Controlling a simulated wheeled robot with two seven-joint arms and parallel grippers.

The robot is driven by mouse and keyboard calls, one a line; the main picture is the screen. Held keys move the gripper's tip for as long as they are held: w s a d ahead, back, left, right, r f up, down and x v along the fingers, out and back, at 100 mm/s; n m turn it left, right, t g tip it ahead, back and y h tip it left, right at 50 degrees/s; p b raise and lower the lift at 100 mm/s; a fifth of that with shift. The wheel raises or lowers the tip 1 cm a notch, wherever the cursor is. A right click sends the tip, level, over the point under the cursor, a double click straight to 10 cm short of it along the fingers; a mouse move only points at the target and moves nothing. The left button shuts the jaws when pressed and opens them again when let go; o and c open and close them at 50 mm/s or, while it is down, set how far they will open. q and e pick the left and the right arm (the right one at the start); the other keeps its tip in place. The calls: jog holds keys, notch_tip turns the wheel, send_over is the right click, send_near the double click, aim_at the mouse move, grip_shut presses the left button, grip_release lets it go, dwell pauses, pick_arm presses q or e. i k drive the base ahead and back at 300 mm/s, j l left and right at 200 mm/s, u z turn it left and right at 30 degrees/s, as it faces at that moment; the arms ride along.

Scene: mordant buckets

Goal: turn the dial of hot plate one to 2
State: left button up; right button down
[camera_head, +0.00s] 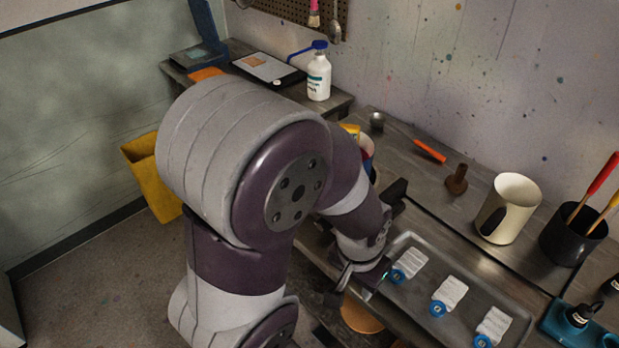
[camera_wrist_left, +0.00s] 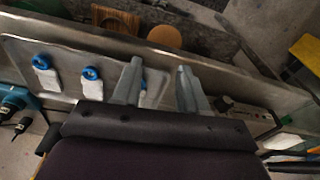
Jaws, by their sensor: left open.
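My left gripper (camera_wrist_left: 158,82) is open in the left wrist view, its two grey fingers apart with nothing gripped between them. The third blue-ringed white tag on the tray shows partly behind one finger. The dial's setting is too small to read. In the head view my left arm covers this area, and no dial is visible there. My right gripper is out of view.
A metal tray (camera_head: 478,282) with several blue-ringed white tags lies along the bench. A yellow bin (camera_head: 150,178) is left of my arm.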

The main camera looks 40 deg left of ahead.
aim_at(323, 226)
jog(key=u, duration=1.15)
